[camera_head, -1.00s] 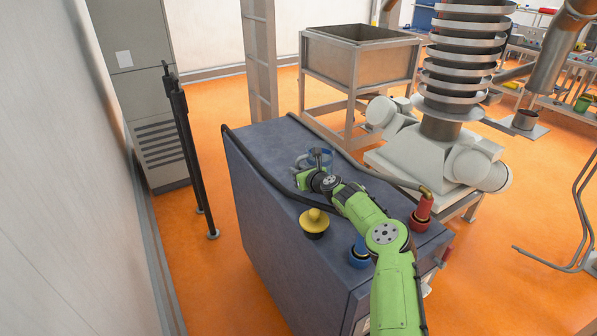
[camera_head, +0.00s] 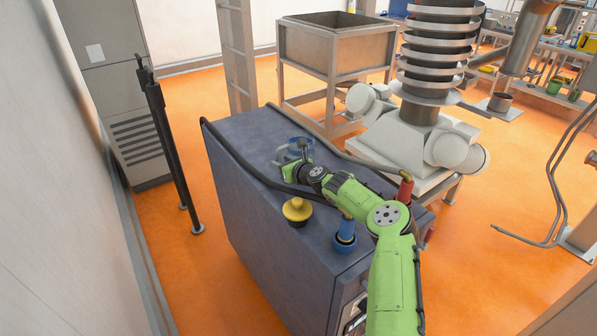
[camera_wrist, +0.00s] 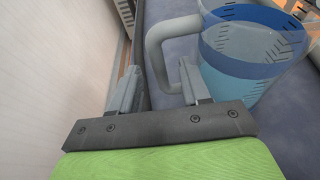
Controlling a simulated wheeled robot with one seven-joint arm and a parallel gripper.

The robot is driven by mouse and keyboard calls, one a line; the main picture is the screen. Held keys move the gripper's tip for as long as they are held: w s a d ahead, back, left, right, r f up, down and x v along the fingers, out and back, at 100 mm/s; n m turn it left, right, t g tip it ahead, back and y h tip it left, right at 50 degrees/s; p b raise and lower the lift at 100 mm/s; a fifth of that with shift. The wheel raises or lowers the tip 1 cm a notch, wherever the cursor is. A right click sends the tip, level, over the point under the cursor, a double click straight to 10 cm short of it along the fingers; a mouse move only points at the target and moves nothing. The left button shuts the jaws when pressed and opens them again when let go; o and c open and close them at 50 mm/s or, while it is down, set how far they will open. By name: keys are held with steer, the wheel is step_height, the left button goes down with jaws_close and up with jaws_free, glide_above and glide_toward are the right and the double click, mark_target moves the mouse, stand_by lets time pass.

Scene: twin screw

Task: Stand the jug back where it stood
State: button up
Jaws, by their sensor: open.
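The jug (camera_wrist: 240,62) is clear with a blue band and dark marks. It stands upright on the dark blue cabinet top (camera_head: 246,135); in the head view the jug (camera_head: 297,142) is small and partly hidden behind my gripper. My gripper (camera_head: 288,160) is low over the cabinet top at the jug's handle side. In the wrist view, my gripper (camera_wrist: 160,82) has its fingers apart. The pale jug handle (camera_wrist: 156,48) lies between the fingers, with gaps that show no clear contact.
A yellow knob (camera_head: 297,209), a blue fitting (camera_head: 345,232) and a red fitting (camera_head: 406,187) rise from the cabinet top near my arm. Black rails (camera_head: 240,163) run along it. A spiral tower (camera_head: 437,50) stands behind. Open cabinet top lies left of the jug.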

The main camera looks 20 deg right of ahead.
steer(key=v, duration=1.3)
steer(key=s+a+r+n+g, duration=0.1)
steer(key=s+a+n+g, duration=0.4)
steer(key=a+n, duration=0.4)
steer(key=s+a+n+g, duration=0.3)
steer(key=s+a+n, duration=0.5)
steer(key=n, duration=0.2)
steer(key=s+r+n+h, duration=0.1)
steer(key=s+r+n, duration=0.2)
steer(key=s, duration=0.6)
steer(key=s+r+n+h, duration=0.1)
steer(key=s+r+n, duration=0.2)
steer(key=s+n, duration=0.4)
steer(key=s+r+n, duration=0.3)
steer(key=s+n, duration=0.1)
steer(key=s, duration=0.8)
steer(key=shift+d+r+n+g+h+b, duration=0.2)
steer(key=shift+r+n+g+h+b, duration=0.1)
steer(key=shift+n+g+h+b, duration=0.1)
